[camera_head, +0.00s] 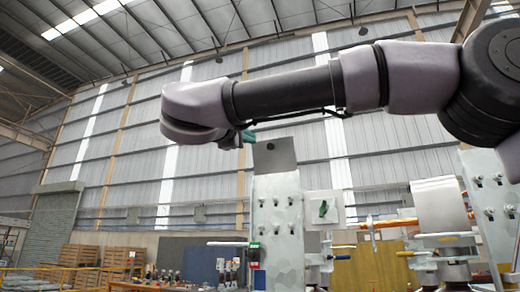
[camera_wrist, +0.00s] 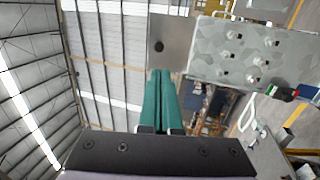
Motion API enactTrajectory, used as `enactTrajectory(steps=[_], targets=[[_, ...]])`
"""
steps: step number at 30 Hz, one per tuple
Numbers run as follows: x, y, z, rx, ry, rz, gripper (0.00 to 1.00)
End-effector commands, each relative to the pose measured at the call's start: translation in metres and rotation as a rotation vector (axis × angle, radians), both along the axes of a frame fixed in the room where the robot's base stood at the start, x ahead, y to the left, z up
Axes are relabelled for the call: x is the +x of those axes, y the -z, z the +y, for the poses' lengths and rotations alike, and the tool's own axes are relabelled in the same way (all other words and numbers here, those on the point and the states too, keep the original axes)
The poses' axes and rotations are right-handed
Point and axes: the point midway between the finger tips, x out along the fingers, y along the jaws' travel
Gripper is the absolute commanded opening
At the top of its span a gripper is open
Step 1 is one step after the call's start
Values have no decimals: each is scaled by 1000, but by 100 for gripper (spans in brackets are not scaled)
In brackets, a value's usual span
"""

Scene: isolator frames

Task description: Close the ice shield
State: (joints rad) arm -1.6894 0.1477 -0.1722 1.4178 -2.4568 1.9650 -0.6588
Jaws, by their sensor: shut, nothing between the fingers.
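My gripper (camera_head: 248,136) is high in the head view, its green fingers pressed together and empty. In the wrist view the shut fingers (camera_wrist: 160,74) point up the picture. A curved pale metal sheet (camera_head: 440,206) stands at the right, over the isolator's rods. I cannot tell for certain which of these is the ice shield.
A second bolted panel (camera_head: 496,208) stands at the far right. Orange rods (camera_head: 385,224) and white fittings fill the space between the panels. A green mark on a white plate (camera_head: 324,208) is between them. Wooden crates (camera_head: 122,257) stand far back at the left.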

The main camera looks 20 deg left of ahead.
Motion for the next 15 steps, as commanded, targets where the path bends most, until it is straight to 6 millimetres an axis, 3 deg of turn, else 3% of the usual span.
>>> enactTrajectory(steps=[5, 15], targets=[[9, -6, 1, 0, 0, -12, 0], [77, -25, -6, 0, 2, -11, 0]])
